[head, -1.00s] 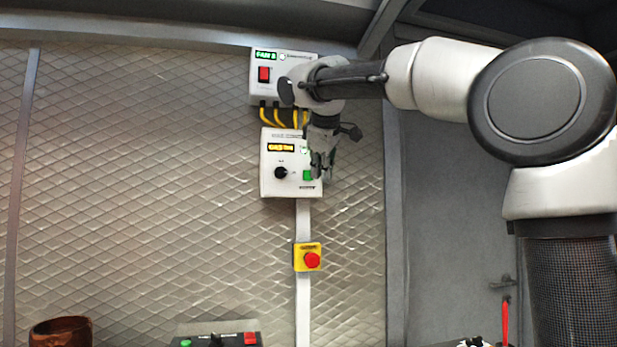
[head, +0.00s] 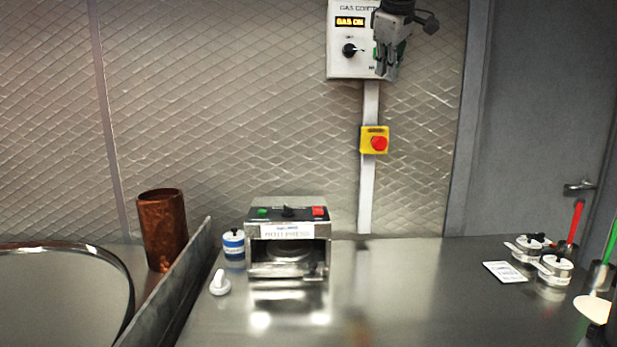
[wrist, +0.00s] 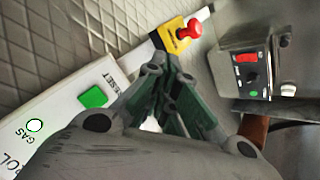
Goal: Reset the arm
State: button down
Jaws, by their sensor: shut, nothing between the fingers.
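My gripper (head: 387,70) hangs fingers-down at the top of the head view, in front of the right part of the white gas control box (head: 342,65). In the wrist view my gripper (wrist: 168,110) is shut with nothing between its fingers. The box's lit display reads "GAS ON" and a black knob (head: 350,50) sits below it. In the wrist view a green button (wrist: 94,97) marked "RESET" shows beside the fingers, apart from them. The rest of my arm is out of the head view.
A yellow block with a red stop button (head: 379,143) is on the wall below the box. A roti press (head: 288,215) stands on the steel counter (head: 420,300). A copper vessel (head: 163,230) is left, small canisters (head: 554,270) right. The counter's middle is clear.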

jog(key=s+d+f+m+g+y, duration=0.1)
jog(key=s+d+f+m+g, duration=0.15)
jog(key=s+f, duration=0.5)
jog(key=s+d+f+m+g, duration=0.1)
jog(key=s+d+f, duration=0.25)
jog(key=f, duration=0.65)
jog(key=s+d+f+m, duration=0.1)
jog(key=s+d+f, duration=0.2)
jog(key=s, duration=0.4)
jog(key=s+d+f+m, duration=0.2)
jog(key=s+d+f, duration=0.1)
jog(key=s+f, duration=0.3)
jog(key=s+d+f+m, duration=0.2)
jog(key=s+d+f, duration=0.1)
jog(key=s, duration=0.5)
jog(key=shift+d+f, duration=0.25)
jog(key=shift+f, duration=0.5)
jog(key=shift+s+g, duration=0.1)
jog(key=shift+g, duration=0.15)
